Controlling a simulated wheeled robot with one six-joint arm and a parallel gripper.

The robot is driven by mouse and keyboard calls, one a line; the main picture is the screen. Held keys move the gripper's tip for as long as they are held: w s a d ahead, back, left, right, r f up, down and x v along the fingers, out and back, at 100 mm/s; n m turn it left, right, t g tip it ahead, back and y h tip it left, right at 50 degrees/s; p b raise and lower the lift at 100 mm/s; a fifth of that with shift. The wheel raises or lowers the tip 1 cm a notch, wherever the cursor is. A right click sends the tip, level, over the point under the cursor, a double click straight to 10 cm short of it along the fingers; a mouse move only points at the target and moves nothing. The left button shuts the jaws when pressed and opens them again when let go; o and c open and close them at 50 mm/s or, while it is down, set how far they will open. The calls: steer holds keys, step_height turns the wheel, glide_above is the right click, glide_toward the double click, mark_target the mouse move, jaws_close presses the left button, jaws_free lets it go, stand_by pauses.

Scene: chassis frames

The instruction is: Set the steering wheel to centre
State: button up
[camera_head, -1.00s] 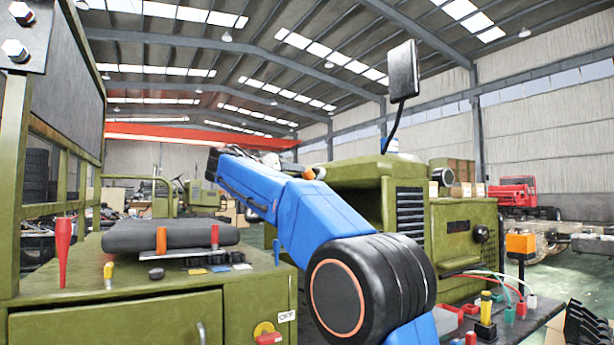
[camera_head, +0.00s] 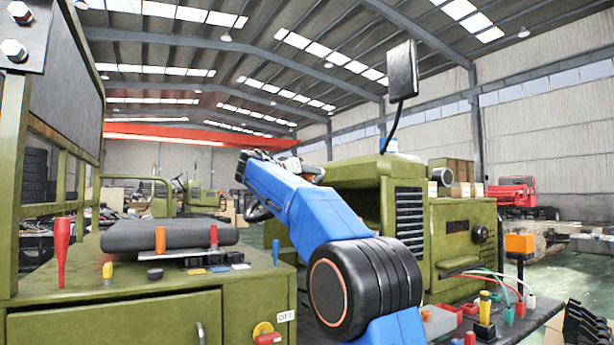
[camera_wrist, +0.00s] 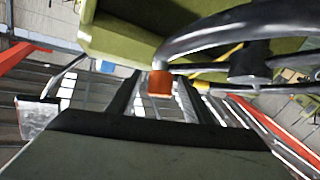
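The steering wheel (camera_wrist: 215,30) shows in the wrist view as a dark curved rim at the upper right, with spokes meeting at a dark hub (camera_wrist: 250,64). An orange knob (camera_wrist: 160,84) is attached at the rim's near left end. My gripper (camera_wrist: 158,92) is open, its two dark fingers on either side of the knob with visible gaps; I cannot tell their exact depth relative to it. In the head view a dark arc of the wheel (camera_head: 258,213) shows just below and behind my blue arm, which hides the rest and my fingertips.
A green cabinet (camera_head: 115,318) with a dark cushion (camera_head: 170,235) and several small levers stands at left. A green machine (camera_head: 455,240) with a mirror (camera_head: 402,70) stands right of my arm. Coloured cables and terminals (camera_head: 487,310) lie at lower right.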

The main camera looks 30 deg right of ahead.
jaws_close()
steer(key=a+f+m+g, duration=0.1)
steer(key=a+m+g+h, duration=0.1)
steer(key=m, duration=0.1)
steer(key=a+f+m+g, duration=0.1)
steer(key=g, duration=0.1)
steer(key=shift+s+a+f+h, duration=0.35)
steer(key=shift+a+h, duration=0.05)
steer(key=shift+o, duration=0.3)
jaws_free()
steer(key=v, duration=1.7)
steer(key=shift+a, duration=0.2)
steer(key=shift+s, duration=0.15)
